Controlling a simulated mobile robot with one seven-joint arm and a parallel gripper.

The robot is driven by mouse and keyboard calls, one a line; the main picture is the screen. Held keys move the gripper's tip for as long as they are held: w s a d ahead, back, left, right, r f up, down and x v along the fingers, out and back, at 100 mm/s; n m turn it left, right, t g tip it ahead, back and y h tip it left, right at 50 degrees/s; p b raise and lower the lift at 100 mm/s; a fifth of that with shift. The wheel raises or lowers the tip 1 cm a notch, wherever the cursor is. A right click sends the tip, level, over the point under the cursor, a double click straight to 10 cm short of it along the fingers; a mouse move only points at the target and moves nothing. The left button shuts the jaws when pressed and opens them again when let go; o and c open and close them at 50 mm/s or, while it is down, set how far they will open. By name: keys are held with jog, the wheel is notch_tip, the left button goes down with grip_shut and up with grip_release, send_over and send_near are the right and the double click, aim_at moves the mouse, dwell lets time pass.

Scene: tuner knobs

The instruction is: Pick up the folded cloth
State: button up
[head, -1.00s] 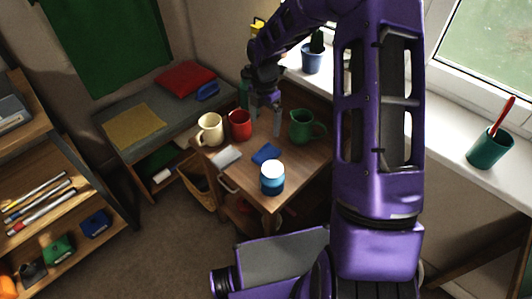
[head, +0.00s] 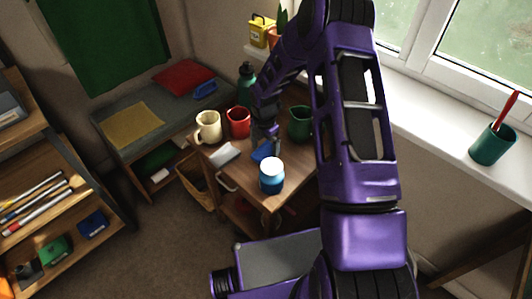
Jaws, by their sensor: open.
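A small blue folded cloth (head: 259,155) lies on the wooden table (head: 241,180), behind the blue jar with a white lid. My gripper (head: 268,149) is over the cloth, pointing down, and hides part of it. Its jaws are open and small in the picture. I cannot tell whether the fingertips touch the cloth.
Close around are the white-lidded blue jar (head: 271,178), a pale flat block (head: 225,153), a cream mug (head: 208,127), a red mug (head: 238,122) and a green mug (head: 299,123). A dark green bottle (head: 246,78) stands behind. The table's front left corner is clear.

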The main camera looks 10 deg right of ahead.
aim_at(265, 151)
jog(key=shift+f, duration=0.3)
jog(key=c, duration=1.2)
jog(key=shift+r, duration=0.15)
jog(key=shift+c, duration=0.2)
notch_tip(265, 151, up, 10)
jog(key=p, duration=0.1)
